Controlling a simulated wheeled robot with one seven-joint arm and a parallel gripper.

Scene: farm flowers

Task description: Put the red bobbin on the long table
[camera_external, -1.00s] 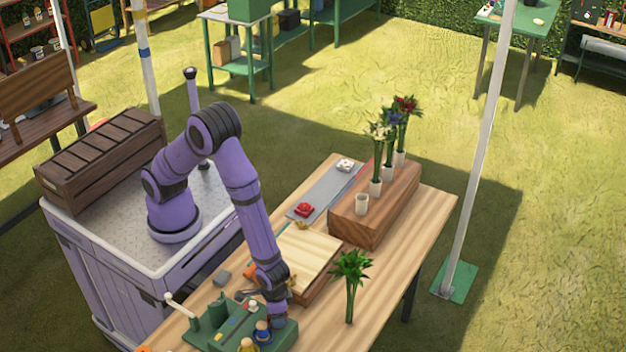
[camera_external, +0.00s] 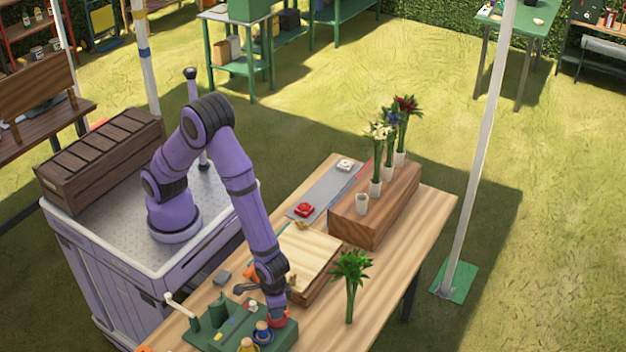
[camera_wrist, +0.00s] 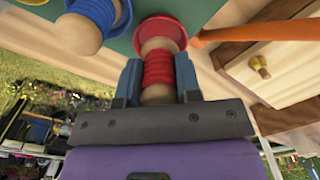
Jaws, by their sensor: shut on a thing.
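The red bobbin (camera_wrist: 159,68) has a wooden core wound with red thread and a red flange. My gripper (camera_wrist: 158,75) is shut on it, with one blue finger on each side, in the wrist view. In the external view my gripper (camera_external: 277,308) is low at the green caddy (camera_external: 275,341), and a bit of the red bobbin (camera_external: 279,318) shows just under it. The bobbin is at the caddy's right part; I cannot tell whether it still touches the caddy. The long table (camera_external: 380,290) is the light wooden one under the caddy.
A blue bobbin (camera_external: 263,331) and a yellow one (camera_external: 248,345) stand in the caddy close beside my gripper. A wooden board (camera_external: 308,250), a green bunch of stems (camera_external: 350,285) and a wooden block with vases (camera_external: 375,215) are on the table. The table's right front is bare.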

